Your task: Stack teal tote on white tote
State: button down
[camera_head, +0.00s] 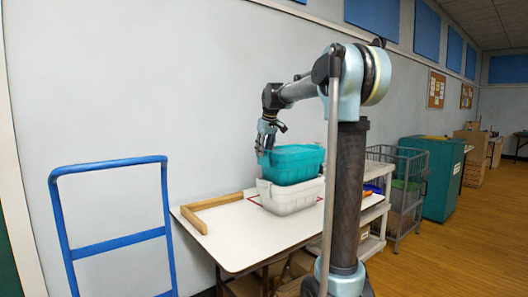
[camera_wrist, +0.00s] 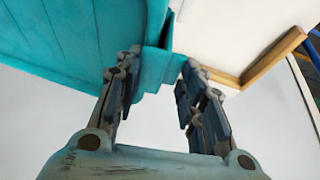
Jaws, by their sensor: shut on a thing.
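The teal tote (camera_head: 293,160) is directly above the white tote (camera_head: 291,199), nearly lined up with it. I see no clear gap between them, but I cannot tell whether the teal tote's full weight rests on it. The white tote stands on the white table. My gripper (camera_head: 264,150) is at the left end of the teal tote, by its rim. In the wrist view my gripper (camera_wrist: 156,78) has its fingers on either side of a narrow teal part (camera_wrist: 154,62) of the tote and is shut on it. The fingertips are partly hidden behind the teal part.
An L-shaped wooden edge (camera_head: 198,222) lies on the left of the table (camera_head: 250,240). A blue-framed cart (camera_head: 117,242) stands at the left. A wire cage cart (camera_head: 408,190) and a green cabinet (camera_head: 436,175) stand at the right. The table front is clear.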

jog(key=c, duration=1)
grip_release()
jog(key=shift+o, duration=0.2)
jog(key=v, duration=1.1)
jog(key=s+d+f+m, duration=0.2)
jog(key=s+d+f, duration=0.2)
jog(key=s+f, duration=0.9)
jog(key=s+d+f+m+g+h, duration=0.1)
jog(key=s+d+f+m, duration=0.2)
jog(key=s+f, duration=1.1)
jog(key=s+d+f+m+g, duration=0.1)
jog(key=s+d+f, duration=0.4)
jog(key=s+f, duration=0.8)
jog(key=shift+s+d+f+m, duration=0.4)
jog(key=shift+s+m, duration=0.15)
jog(key=shift+m, duration=0.15)
